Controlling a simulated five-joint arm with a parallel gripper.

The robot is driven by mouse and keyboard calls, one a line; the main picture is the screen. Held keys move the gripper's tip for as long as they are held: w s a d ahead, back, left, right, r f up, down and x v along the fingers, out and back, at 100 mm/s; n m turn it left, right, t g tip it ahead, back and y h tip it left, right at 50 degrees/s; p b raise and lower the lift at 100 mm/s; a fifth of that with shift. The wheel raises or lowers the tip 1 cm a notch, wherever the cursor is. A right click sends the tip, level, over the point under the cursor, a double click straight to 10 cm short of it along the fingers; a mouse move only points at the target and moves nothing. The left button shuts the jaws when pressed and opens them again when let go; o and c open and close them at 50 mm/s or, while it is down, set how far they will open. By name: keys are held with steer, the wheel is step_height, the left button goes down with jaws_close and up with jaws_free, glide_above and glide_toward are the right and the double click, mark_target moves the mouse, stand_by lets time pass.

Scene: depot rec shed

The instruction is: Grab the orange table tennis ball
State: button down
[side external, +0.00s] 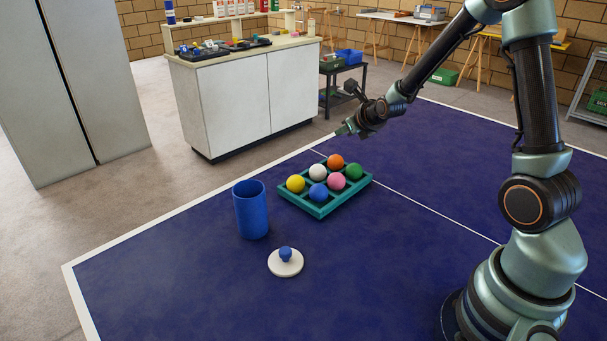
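The orange table tennis ball (336,161) sits in the back row of a teal compartment tray (318,212) on the blue table. A white ball (317,172) is to its left, a green ball (354,171) to its right and front, and a pink ball (336,181) in front of it. A yellow ball (296,183) and a blue ball (318,193) fill the tray's left part. My gripper (342,130) is above and behind the orange ball, apart from it. Its fingers are small and dark here, so I cannot tell whether they are open.
A blue cylindrical cup (251,212) stands left of the tray. A white disc lid (286,264) with a blue knob lies in front of it. The blue table (190,285) is clear at the front left. A white cabinet (240,105) stands beyond the table.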

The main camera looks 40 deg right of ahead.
step_height(320, 180, up, 8)
steer(key=c, duration=1.6)
jaws_free()
steer(key=shift+f, duration=0.1)
steer(key=shift+c, duration=1.6)
jaws_free()
steer(key=v, duration=1.1)
steer(key=shift+r, duration=0.2)
steer(key=shift+o, duration=1.3)
steer(key=shift+s+a+r, duration=0.15)
steer(key=shift+s+a, duration=0.05)
steer(key=shift+s, duration=0.15)
